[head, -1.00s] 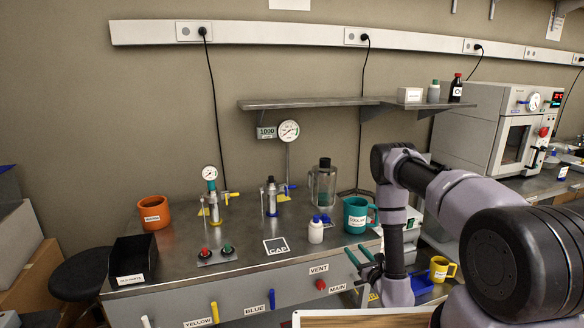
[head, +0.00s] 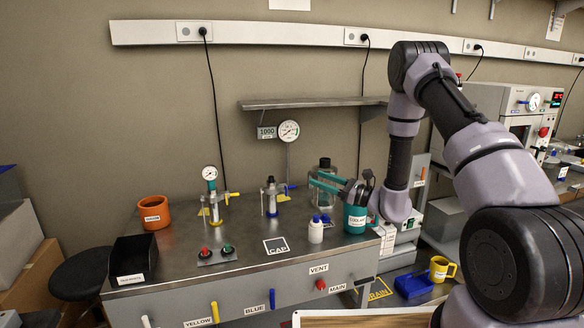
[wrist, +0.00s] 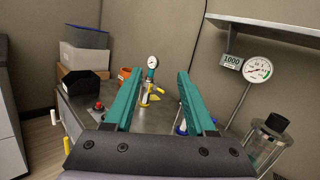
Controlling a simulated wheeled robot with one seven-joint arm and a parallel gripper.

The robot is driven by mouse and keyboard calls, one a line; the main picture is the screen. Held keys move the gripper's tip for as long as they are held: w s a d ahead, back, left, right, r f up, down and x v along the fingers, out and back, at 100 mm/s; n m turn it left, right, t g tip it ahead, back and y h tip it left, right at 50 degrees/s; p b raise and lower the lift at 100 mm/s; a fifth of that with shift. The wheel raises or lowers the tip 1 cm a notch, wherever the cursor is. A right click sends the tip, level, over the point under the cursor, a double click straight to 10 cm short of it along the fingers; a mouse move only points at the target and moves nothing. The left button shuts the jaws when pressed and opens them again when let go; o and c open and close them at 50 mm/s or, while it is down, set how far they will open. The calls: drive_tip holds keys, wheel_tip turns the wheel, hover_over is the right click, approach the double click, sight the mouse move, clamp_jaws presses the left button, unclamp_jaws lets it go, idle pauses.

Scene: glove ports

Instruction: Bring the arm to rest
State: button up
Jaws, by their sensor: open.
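My gripper (head: 318,182) is in the head view above the right part of the metal bench, its two teal fingers pointing left. The fingers are apart with nothing between them. They are in front of the glass jar (head: 324,205) with the dark lid, and the gripper body partly hides the teal coolant mug (head: 355,217). In the wrist view the open fingers (wrist: 158,82) reach forward over the bench, with the small gauge fitting (wrist: 152,66) showing beyond and between them. My arm is raised and bent at the right of the head view.
A white bottle (head: 315,232) with a blue cap stands on the bench below the gripper. A round gauge (head: 289,131) stands behind, under the wall shelf (head: 312,103). An orange pot (head: 154,212) and a black bin (head: 133,257) are at the left. A yellow mug (head: 440,268) is lower right.

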drive_tip(key=s+a+r+n+g+h, duration=0.2)
drive_tip(key=s+r+n+g+h, duration=0.1)
drive_tip(key=s+r+n+g, duration=1.15)
drive_tip(key=s+d+r+n+t+h, duration=0.3)
drive_tip(key=s+d+r+t+h, duration=0.9)
drive_tip(key=s+d, duration=0.3)
drive_tip(key=shift+s+d+r, duration=0.35)
drive_tip(key=shift+d, duration=0.8)
